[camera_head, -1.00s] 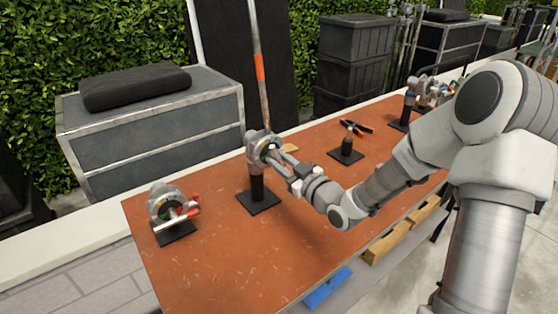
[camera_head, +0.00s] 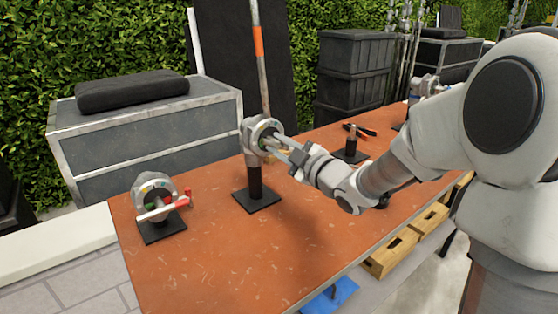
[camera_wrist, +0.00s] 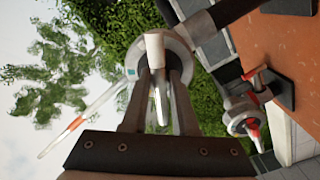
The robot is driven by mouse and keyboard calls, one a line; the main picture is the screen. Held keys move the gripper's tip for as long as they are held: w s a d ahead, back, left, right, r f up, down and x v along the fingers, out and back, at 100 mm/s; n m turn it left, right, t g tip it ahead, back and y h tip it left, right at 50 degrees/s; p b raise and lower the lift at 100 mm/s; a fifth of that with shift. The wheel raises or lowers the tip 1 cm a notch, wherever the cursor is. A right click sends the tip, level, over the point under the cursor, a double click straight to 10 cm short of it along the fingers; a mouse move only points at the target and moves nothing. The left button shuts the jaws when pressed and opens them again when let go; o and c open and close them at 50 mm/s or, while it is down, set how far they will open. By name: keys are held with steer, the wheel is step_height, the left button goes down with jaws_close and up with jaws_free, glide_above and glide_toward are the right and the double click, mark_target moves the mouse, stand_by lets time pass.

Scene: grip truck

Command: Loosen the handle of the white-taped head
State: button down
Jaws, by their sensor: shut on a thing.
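A grey metal grip head (camera_head: 258,130) stands on a dark post with a black base plate, in the middle of the orange-brown table. My gripper (camera_head: 277,145) reaches it from the right and its fingers are at the head's face. In the wrist view the head (camera_wrist: 177,45) is a pale ring behind my fingertips (camera_wrist: 158,75). A handle with a cream-white end (camera_wrist: 155,45) lies between the fingers, which are shut on it. The fingers hide part of the head.
A second head (camera_head: 152,195) with red-tipped and green parts sits low at the table's left; it also shows in the wrist view (camera_wrist: 241,112). A grey case (camera_head: 150,130) stands behind. The front table area is bare.

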steer(key=shift+f+n+b, duration=0.1)
steer(key=shift+n+b, duration=0.6)
steer(key=shift+b, duration=0.15)
steer(key=c, duration=0.7)
jaws_free()
steer(key=shift+d, duration=0.1)
steer(key=shift+p+v, duration=0.95)
steer(key=shift+v, duration=7.7)
